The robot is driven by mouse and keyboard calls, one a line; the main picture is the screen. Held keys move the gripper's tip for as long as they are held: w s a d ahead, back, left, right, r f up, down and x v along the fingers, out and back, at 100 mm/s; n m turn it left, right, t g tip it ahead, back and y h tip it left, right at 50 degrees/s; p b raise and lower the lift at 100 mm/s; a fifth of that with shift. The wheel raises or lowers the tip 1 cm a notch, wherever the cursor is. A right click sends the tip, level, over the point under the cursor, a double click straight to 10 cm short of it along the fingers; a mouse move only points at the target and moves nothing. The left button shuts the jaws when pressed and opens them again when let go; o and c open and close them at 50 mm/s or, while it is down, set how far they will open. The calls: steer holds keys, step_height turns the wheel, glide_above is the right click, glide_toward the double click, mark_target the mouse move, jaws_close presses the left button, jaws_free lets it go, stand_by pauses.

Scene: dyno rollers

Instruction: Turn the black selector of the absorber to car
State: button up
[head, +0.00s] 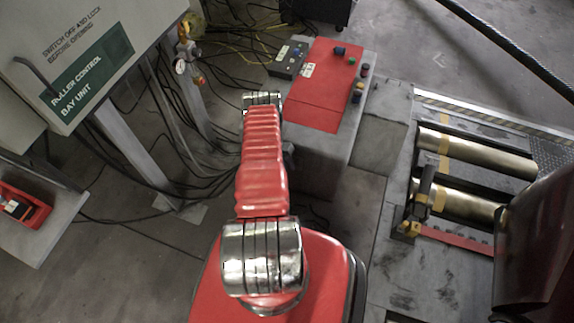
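A red-topped cabinet (325,85) with a grey body stands at upper centre, just right of my arm, and looks like the absorber. Several small knobs and buttons, blue, green, yellow and dark, sit along its far and right edges. A small dark knob (357,98) at its right edge may be the black selector; its pointer and any car mark are too small to read. My red arm reaches up the picture to the cabinet's left side. My gripper cannot be made out, with the far end of the arm hidden behind its own links.
A small dark control box (288,60) sits at the cabinet's upper left. Cables cover the floor to the left. The roller control bay unit (75,65) stands at upper left, and a red tray (22,208) is below it. Metal rollers (475,150) lie at right.

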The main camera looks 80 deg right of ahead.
jaws_close()
stand_by(0.4)
steer(key=shift+s+a+t, duration=0.1)
steer(key=shift+a+t, duration=0.1)
steer(key=shift+t, duration=1.9)
steer(key=shift+o, duration=0.4)
jaws_free()
steer(key=shift+s+d, duration=0.1)
steer(key=shift+r, duration=0.2)
